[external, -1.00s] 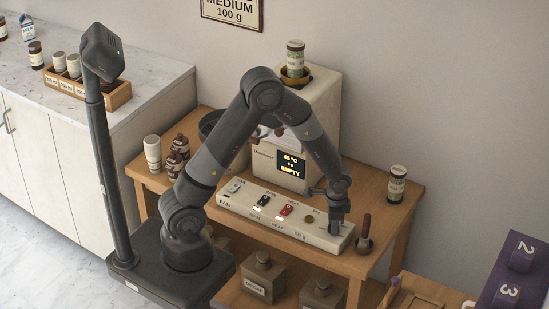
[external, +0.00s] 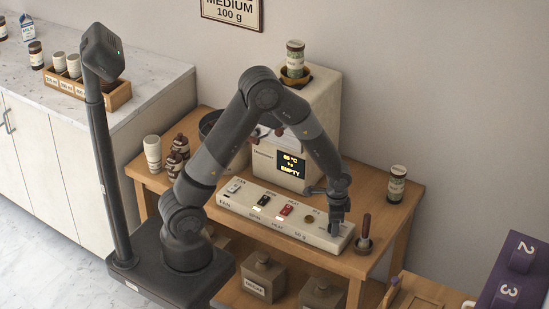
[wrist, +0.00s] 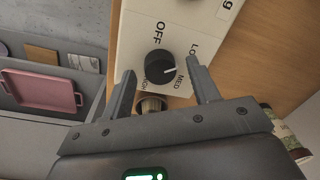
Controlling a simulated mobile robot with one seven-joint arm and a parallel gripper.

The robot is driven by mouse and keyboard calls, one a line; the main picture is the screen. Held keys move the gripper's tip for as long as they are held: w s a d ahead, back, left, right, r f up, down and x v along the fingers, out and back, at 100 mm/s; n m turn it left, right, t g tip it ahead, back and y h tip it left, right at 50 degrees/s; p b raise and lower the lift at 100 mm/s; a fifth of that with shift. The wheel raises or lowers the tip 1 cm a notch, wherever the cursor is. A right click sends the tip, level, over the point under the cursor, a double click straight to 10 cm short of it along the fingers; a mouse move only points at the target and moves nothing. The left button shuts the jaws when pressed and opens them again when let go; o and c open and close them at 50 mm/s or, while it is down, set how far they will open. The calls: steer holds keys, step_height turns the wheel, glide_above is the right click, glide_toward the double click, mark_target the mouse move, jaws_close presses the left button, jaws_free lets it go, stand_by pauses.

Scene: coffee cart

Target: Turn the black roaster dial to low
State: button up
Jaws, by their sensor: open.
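The black dial (wrist: 159,66) is round with a white pointer line and sits on the white control panel (wrist: 134,38), among the printed labels OFF, LOW, MED and HIGH. Its line points right, roughly between LOW and MED. My gripper (wrist: 164,74) is open, with one finger on each side of the dial; whether they touch it I cannot tell. In the external view, my gripper (external: 336,229) points down at the right end of the panel (external: 283,219) and hides the dial.
The roaster display (external: 290,165) reads EMPTY. Panel switches lie to the left. A dark-handled tool (external: 366,223) stands just right of my gripper. A labelled jar (external: 397,184) stands on the wooden cart (external: 412,186). A pink tray (wrist: 41,88) lies lower down.

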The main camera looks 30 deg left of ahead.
step_height(320, 180, up, 10)
steer(key=shift+s+d+r, duration=0.15)
steer(key=shift+s, duration=0.15)
stand_by(0.5)
steer(key=a+r+n+t, duration=0.2)
steer(key=a+r+n, duration=0.3)
steer(key=a+r, duration=1)
steer(key=s+a+r+n+t, duration=0.1)
steer(key=s+a+r+n, duration=0.2)
steer(key=s+a, duration=0.3)
steer(key=s+a+r+n+t, duration=0.2)
steer(key=s+a, duration=0.4)
steer(key=a, duration=0.3)
steer(key=shift+s+r+n, duration=0.3)
steer(key=shift+r+n, duration=0.1)
steer(key=shift+n, duration=0.5)
